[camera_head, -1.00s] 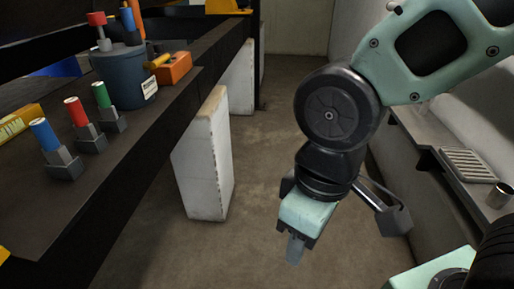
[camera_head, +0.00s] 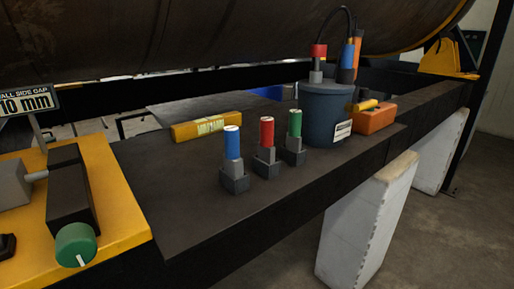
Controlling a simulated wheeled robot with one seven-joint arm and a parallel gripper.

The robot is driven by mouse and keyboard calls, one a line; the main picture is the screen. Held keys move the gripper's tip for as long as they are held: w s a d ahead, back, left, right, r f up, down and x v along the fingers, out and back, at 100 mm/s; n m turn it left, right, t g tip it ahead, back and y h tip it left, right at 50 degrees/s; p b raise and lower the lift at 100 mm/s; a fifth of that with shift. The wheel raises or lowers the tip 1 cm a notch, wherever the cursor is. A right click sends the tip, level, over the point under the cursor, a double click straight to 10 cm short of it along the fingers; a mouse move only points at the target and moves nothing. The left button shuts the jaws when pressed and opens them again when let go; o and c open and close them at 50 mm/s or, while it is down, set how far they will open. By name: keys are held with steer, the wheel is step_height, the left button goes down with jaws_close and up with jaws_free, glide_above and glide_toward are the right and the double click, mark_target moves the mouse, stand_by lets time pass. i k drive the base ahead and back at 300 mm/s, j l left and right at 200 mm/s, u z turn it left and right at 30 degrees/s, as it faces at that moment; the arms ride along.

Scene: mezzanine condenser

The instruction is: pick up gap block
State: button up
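A yellow bar-shaped block (camera_head: 188,134) with a pale label lies on the dark bench top (camera_head: 180,205), behind the colored-handled pieces. It may be the gap block, but its label is too small to read surely. A sign (camera_head: 22,103) reading "...ALL SIDE GAP 10 mm" stands at the far left above a yellow plate (camera_head: 122,225). On that plate sit a dark block (camera_head: 68,190), a grey block (camera_head: 12,184) and a green knob (camera_head: 76,245). My gripper is out of this view.
Blue (camera_head: 232,143), red (camera_head: 267,133) and green (camera_head: 295,124) handles stand in small grey bases. A dark blue canister (camera_head: 325,112) and an orange box (camera_head: 374,118) are behind right. A large dark cylinder (camera_head: 200,35) overhangs the bench. White supports (camera_head: 365,220) stand below; floor shows right.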

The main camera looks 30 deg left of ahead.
mark_target(233, 165)
steer(key=i+u, duration=0.15)
steer(key=u, duration=0.2)
steer(key=i+l+u, duration=0.1)
steer(key=u, duration=0.25)
steer(key=i+l+u, duration=0.15)
steer(key=u, duration=0.2)
